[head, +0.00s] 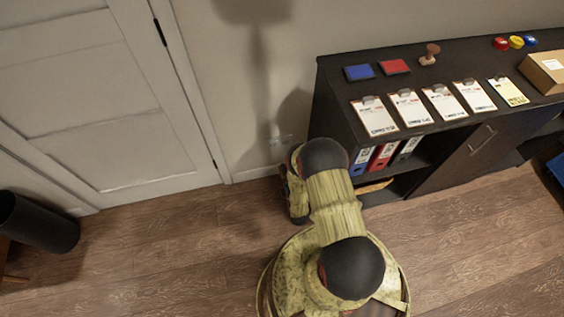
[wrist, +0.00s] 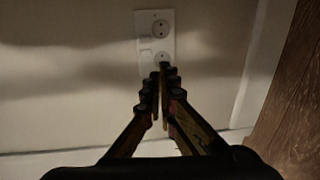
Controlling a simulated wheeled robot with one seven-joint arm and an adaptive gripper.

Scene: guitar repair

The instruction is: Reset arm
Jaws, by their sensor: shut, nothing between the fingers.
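My gripper (wrist: 159,72) shows in the wrist view with its fingers together and nothing between them. Its tips overlap the lower part of a white wall socket plate (wrist: 154,38) in the picture; I cannot tell whether they touch it. The plate has two round outlets and a small switch-like square. A pale bit of the socket plate (head: 287,140) shows just above the arm.
A dark cabinet (head: 340,110) stands to the right, with clipboards (head: 407,108), ink pads (head: 359,72), a stamp (head: 429,54) and a cardboard box (head: 543,72) on top. Binders (head: 381,157) stand inside. A closed white door (head: 95,95) and black bin (head: 38,222) are left. Wooden floor (head: 150,265) is clear between.

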